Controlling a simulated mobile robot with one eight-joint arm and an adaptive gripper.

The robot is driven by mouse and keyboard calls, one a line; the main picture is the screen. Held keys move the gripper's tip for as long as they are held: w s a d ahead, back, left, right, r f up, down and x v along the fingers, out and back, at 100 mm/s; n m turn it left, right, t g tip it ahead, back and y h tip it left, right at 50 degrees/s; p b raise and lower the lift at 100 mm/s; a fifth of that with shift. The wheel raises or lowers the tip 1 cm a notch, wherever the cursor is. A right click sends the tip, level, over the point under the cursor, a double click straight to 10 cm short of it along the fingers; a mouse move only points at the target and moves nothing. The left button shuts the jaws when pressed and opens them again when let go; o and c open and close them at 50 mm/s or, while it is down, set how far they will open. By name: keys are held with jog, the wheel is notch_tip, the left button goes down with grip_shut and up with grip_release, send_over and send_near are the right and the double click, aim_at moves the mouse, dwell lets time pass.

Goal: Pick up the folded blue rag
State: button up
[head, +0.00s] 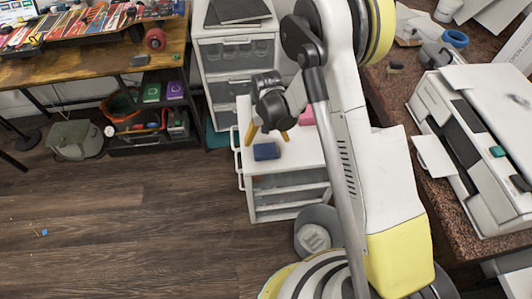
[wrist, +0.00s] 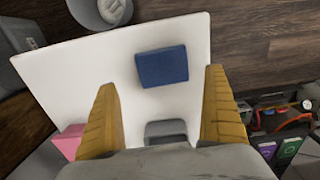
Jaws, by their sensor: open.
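The folded blue rag (head: 266,151) lies flat on the white top of a low drawer unit (head: 290,158) in the head view. In the wrist view the rag (wrist: 162,67) shows as a dark blue rectangle near the top middle. My gripper (head: 267,137) is open above the unit, with yellow fingers on either side. In the wrist view the open fingers of my gripper (wrist: 161,88) point toward the rag, which lies in line with the space between them. Nothing is between the fingertips, and the rag appears apart from them.
A pink item (wrist: 68,142) and a grey item (wrist: 166,131) share the white top. A taller drawer cabinet (head: 228,60) stands behind. A grey bin (head: 318,230) stands on the floor in front. A printer (head: 475,140) sits on the right counter. The wooden floor at left is mostly clear.

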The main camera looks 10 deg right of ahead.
aim_at(266, 149)
jog(key=f+b, duration=0.1)
jog(key=f, duration=0.1)
jog(key=f+b, duration=0.1)
jog(key=f, duration=0.1)
jog(key=f+b, duration=0.1)
jog(key=f, duration=0.1)
jog(key=shift+s+a+f, duration=0.1)
jog(key=shift+a+f, duration=0.1)
jog(key=shift+a, duration=0.05)
jog(key=shift+r, duration=0.15)
jog(key=c, duration=0.9)
